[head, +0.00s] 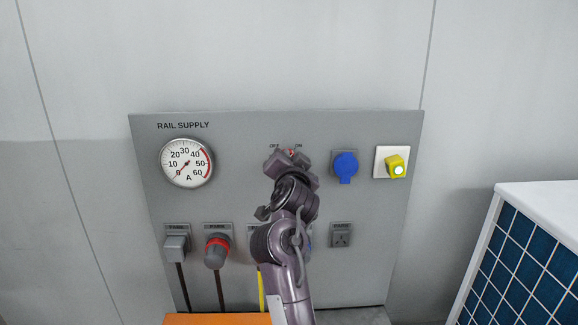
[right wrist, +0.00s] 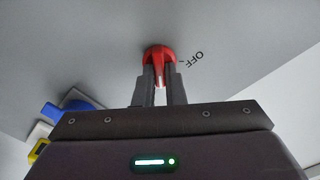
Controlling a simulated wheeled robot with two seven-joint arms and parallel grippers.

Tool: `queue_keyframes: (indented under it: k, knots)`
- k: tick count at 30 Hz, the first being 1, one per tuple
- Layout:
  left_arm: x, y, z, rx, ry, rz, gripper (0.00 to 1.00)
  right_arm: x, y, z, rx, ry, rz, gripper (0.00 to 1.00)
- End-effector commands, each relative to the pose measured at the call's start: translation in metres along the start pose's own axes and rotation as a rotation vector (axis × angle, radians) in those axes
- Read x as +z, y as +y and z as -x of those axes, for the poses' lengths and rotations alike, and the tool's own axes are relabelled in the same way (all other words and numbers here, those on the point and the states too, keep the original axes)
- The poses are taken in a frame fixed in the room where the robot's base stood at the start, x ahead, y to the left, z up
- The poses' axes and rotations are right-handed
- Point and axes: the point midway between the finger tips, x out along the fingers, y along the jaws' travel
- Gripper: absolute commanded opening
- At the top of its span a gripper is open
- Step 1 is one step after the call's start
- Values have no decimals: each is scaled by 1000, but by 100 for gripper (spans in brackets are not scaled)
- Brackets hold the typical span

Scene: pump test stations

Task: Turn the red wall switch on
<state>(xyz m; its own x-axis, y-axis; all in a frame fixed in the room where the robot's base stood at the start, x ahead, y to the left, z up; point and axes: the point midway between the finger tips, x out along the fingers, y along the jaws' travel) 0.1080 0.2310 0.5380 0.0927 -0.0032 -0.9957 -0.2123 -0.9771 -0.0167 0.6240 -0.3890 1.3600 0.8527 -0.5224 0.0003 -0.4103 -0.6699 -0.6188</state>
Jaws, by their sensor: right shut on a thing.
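The red wall switch (head: 292,152) is on the grey RAIL SUPPLY panel (head: 240,150), between the printed words OFF and ON. My right gripper (head: 288,159) covers most of it in the head view. In the right wrist view, the red switch (right wrist: 160,53) has a round base and a handle with a pale mark. My right gripper's fingers (right wrist: 159,88) are shut on that handle, one on each side. The word OFF (right wrist: 193,60) is printed beside the switch. The handle's exact setting is hard to tell. My left gripper is not in view.
A round gauge (head: 187,163) is left of the switch. A blue socket cover (head: 345,166) and a yellow part with a pale round face (head: 396,168) are to its right. Plugs (head: 217,250) with cables sit below. A blue-tiled white unit (head: 530,250) stands at right.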

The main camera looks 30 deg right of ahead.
Motion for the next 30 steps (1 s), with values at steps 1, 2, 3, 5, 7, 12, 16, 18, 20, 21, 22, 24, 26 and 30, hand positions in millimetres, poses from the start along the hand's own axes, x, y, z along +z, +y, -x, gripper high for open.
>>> queue_keyframes:
  k: [1, 2, 3, 5, 7, 12, 16, 18, 20, 21, 22, 24, 26, 30]
  knots:
    - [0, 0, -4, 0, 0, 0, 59, 3, 1, 0, 0, -3, -26, 0]
    - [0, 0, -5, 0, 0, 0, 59, 2, 1, 0, 0, -2, -40, 0]
    - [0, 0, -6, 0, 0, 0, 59, 2, 1, 0, 0, -2, -57, 0]
    - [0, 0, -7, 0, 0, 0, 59, 2, 1, 0, 0, -2, -79, 0]
    - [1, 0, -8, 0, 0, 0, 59, 2, 2, 0, 1, -3, -100, 0]
    - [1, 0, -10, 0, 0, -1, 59, 1, 2, 0, 1, -2, -127, 0]
    - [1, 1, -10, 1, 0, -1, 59, 1, 1, 0, 2, -2, -135, 0]
    - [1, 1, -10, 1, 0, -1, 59, 1, 1, 0, 2, -2, -136, 0]
    - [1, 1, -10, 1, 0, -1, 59, 1, 1, 0, 2, -2, -136, 0]
    - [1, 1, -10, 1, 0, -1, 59, 1, 1, 0, 2, -2, -136, 0]
    - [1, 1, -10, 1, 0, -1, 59, 1, 1, 0, 2, -2, -136, 0]
    - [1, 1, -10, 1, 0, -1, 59, 1, 1, 0, 2, -2, -136, 0]
    - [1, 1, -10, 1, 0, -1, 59, 1, 1, 0, 2, -2, -136, 13]
    - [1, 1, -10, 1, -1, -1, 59, 1, 1, 0, 1, -2, -135, 31]
